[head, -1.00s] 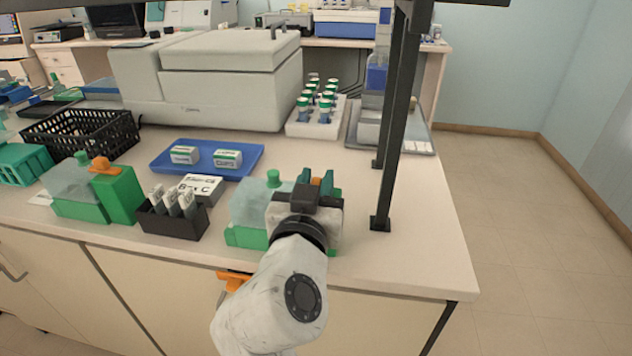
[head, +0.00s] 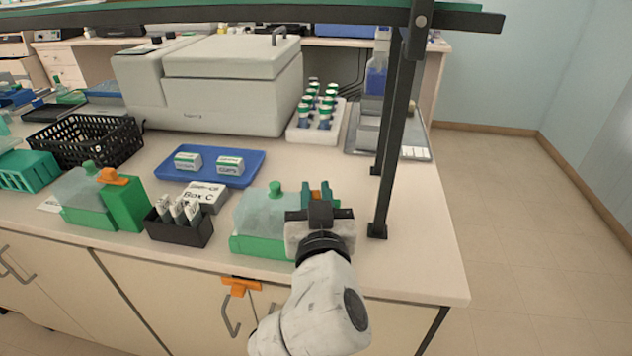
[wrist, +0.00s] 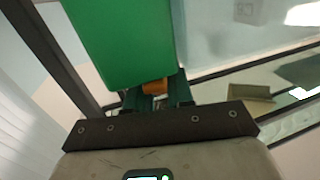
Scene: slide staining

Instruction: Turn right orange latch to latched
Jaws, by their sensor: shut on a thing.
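The right orange latch (head: 316,194) shows as a small patch between the fingers of my gripper (head: 318,190). In the wrist view the latch (wrist: 155,87) sits between the dark green fingertips (wrist: 156,97), below the end of a green block (wrist: 122,40). My gripper is shut on the latch. Most of the latch is hidden, so its angle cannot be told. The right green-and-clear container (head: 262,220) stands just left of my gripper. The left container has its own orange latch (head: 112,176) on top of its green block (head: 125,203).
A black shelf post (head: 392,140) stands close to the right of my gripper. A black slide holder (head: 180,232), a Box C carton (head: 203,196) and a blue tray (head: 205,170) lie to the left. Another orange piece (head: 240,283) is on the cabinet front below.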

